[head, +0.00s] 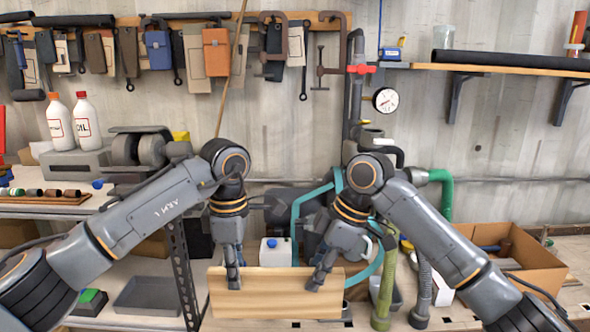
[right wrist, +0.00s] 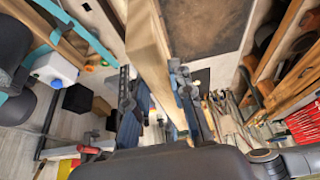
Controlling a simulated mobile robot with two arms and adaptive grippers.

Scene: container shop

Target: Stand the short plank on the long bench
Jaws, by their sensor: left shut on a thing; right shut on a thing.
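The short plank (head: 275,294) is a pale wooden board. It is held up on its long edge, nearly level, in the lower middle of the head view. My left gripper (head: 233,277) is shut on its upper edge left of the middle. My right gripper (head: 322,277) is shut on the same edge near the right end. In the right wrist view the plank (right wrist: 148,45) runs between the fingers of my right gripper (right wrist: 153,85). A light wooden bench top (head: 455,318) lies below and behind; the plank hides part of it, and I cannot tell whether they touch.
A cardboard box (head: 510,250) stands at the right. A grey tray (head: 148,296) lies at the left, below a shelf with white bottles (head: 86,120).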

